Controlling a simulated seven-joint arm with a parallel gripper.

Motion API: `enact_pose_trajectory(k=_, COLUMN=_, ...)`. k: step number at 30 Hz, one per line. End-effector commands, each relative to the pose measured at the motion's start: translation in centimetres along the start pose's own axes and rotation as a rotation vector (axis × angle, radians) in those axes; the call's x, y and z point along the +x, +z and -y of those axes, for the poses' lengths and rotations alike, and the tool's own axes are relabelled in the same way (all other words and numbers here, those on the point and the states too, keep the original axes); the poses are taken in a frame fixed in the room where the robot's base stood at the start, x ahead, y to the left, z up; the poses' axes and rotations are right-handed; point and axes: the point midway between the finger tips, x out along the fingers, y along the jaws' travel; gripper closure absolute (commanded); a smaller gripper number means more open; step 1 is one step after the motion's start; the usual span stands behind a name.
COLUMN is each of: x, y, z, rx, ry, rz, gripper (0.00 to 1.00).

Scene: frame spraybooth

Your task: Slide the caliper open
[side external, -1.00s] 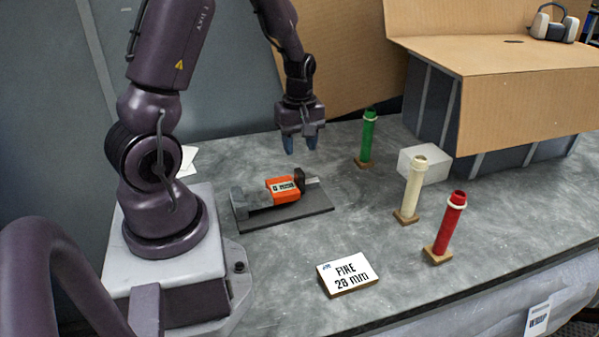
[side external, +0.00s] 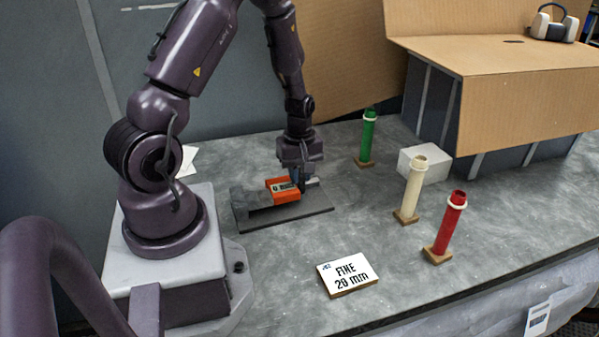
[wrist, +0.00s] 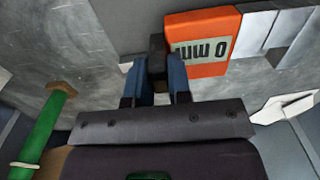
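The caliper has an orange slider body (side external: 283,190) with a readout of 0 and "mm". It lies on a dark grey base plate (side external: 310,219); a grey block (side external: 250,201) stands at the left end. In the wrist view the orange body (wrist: 203,42) is right of my fingers, beside pale metal jaws (wrist: 262,25). My gripper (side external: 300,184) points down at the right end of the orange body. Its blue fingers (wrist: 159,75) stand on both sides of a dark upright block (wrist: 157,52) and appear closed on it. A card (side external: 347,274) reads "FINE 28 mm".
Green (side external: 368,135), cream (side external: 414,185) and red (side external: 448,225) tubes stand on small wooden bases to the right. A white block (side external: 425,165) sits behind the cream tube. A cardboard-topped booth (side external: 500,75) is at the back right. The bench front is mostly clear.

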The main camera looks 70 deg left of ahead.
Motion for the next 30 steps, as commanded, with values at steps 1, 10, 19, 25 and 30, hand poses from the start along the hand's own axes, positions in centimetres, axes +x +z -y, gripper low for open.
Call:
enact_pose_trajectory(k=1, x=0.0, y=0.0, z=0.0, rx=0.000, ry=0.000, rz=0.000, gripper=1.00)
enact_pose_trajectory(k=10, x=0.0, y=-0.1, z=-2.1, rx=0.003, ry=0.001, rz=-0.002, gripper=1.00)
enact_pose_trajectory(k=19, x=0.0, y=-0.1, z=-4.8, rx=0.000, ry=-0.001, rz=-0.002, gripper=1.00)
enact_pose_trajectory(k=25, x=-0.1, y=-0.1, z=-4.7, rx=0.000, ry=0.000, rz=-0.003, gripper=1.00)
enact_pose_trajectory(k=30, x=-0.1, y=-0.1, z=-4.7, rx=0.000, ry=0.000, rz=-0.002, gripper=0.55)
